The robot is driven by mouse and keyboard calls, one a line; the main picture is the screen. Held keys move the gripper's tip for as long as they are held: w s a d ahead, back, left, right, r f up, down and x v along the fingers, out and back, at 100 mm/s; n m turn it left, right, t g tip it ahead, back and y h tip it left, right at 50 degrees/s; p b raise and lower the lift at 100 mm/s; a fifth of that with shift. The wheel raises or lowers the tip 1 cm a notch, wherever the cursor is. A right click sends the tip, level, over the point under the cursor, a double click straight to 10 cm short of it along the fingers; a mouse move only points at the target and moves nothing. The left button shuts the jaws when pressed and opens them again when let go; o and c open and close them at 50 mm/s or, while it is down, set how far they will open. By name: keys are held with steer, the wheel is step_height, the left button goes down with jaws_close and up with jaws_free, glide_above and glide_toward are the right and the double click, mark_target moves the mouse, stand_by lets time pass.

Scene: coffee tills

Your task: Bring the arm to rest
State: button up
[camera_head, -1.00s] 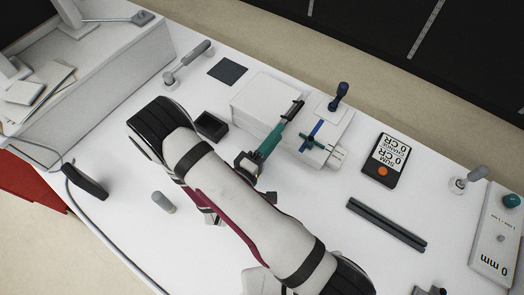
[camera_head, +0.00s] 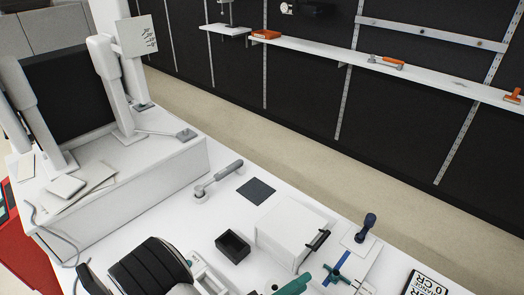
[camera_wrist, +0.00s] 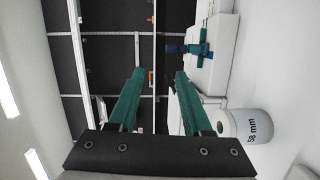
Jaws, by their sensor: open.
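In the wrist view my gripper (camera_wrist: 157,74) is open, its two green fingers well apart with nothing between them. It faces the dark wall panels. In the head view only a green part of my gripper (camera_head: 294,285) shows at the bottom edge, near the white box (camera_head: 285,232). My dark arm joint shows at the lower left.
A white roll marked 58 mm (camera_wrist: 250,125) stands right of the fingers in the wrist view. A blue-green cross-shaped handle (camera_head: 337,268), a small black tray (camera_head: 233,246) and a dark square pad (camera_head: 256,190) are on the white counter. A shelf (camera_head: 330,68) runs along the wall.

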steer(key=s+d+r+m+g+y, duration=0.3)
steer(key=s+r+m+g, duration=0.1)
steer(key=s+g, duration=0.3)
steer(key=s+d+r+m+g+y, duration=0.3)
steer(key=s+d+m+g, duration=0.15)
steer(key=s+g, duration=0.2)
steer(key=s+a+r+m+t+y, duration=0.2)
steer(key=a+r+t+y, duration=0.2)
steer(key=a+y, duration=0.5)
steer(key=shift+s+a+m+y, duration=0.3)
steer(key=shift+a+m+y, duration=0.1)
steer(key=shift+y, duration=0.5)
